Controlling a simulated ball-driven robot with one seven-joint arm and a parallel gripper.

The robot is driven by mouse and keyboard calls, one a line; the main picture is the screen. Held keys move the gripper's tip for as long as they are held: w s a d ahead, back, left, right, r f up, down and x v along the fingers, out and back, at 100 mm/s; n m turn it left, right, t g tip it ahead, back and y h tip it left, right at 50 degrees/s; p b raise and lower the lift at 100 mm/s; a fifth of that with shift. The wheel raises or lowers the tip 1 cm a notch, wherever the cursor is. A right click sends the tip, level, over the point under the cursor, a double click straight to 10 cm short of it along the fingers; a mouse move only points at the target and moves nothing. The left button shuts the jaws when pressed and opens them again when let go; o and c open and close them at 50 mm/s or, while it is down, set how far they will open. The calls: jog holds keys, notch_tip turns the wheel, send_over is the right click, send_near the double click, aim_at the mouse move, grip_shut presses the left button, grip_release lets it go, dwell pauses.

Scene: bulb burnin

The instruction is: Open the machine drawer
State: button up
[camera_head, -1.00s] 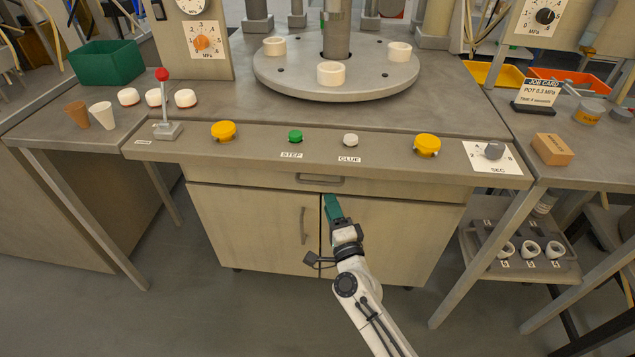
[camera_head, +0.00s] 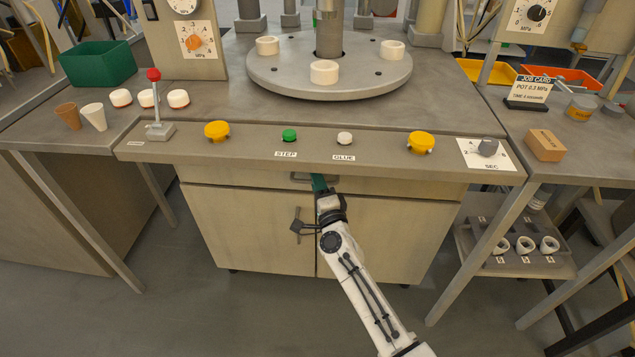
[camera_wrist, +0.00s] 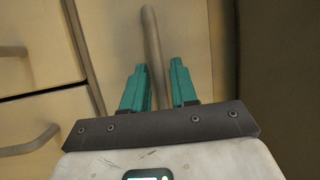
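The machine drawer (camera_head: 400,186) is a wide, shallow beige front under the control panel, above two cabinet doors. It looks closed. Its grey bar handle (camera_wrist: 150,25) shows in the wrist view, running between the fingers of my gripper (camera_wrist: 159,68). The two teal fingers stand apart, one on each side of the bar. I cannot tell whether they touch it. In the head view my gripper (camera_head: 319,184) reaches up to the drawer front, and its fingertips and most of the handle are hidden under the panel edge and behind the gripper.
The control panel (camera_head: 250,150) overhangs the drawer. Cabinet doors (camera_head: 245,230) lie below, and a door handle (camera_wrist: 30,140) shows in the wrist view. Table legs stand at both sides. A rack with white cups (camera_head: 525,262) is low at right. The floor before the cabinet is clear.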

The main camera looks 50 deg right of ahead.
grip_shut()
jog(key=shift+s+a, duration=0.1)
jog(key=shift+a, duration=0.05)
jog(key=s+a+p, duration=0.7)
jog(key=s+a, duration=1)
jog(key=a, duration=0.4)
jog(key=shift+a, duration=0.3)
jog(key=shift+o, duration=1.2)
grip_release()
jog(key=b+v, duration=0.1)
jog(key=v, duration=0.9)
jog(key=shift+s+a, duration=0.2)
jog(key=shift+s, duration=0.1)
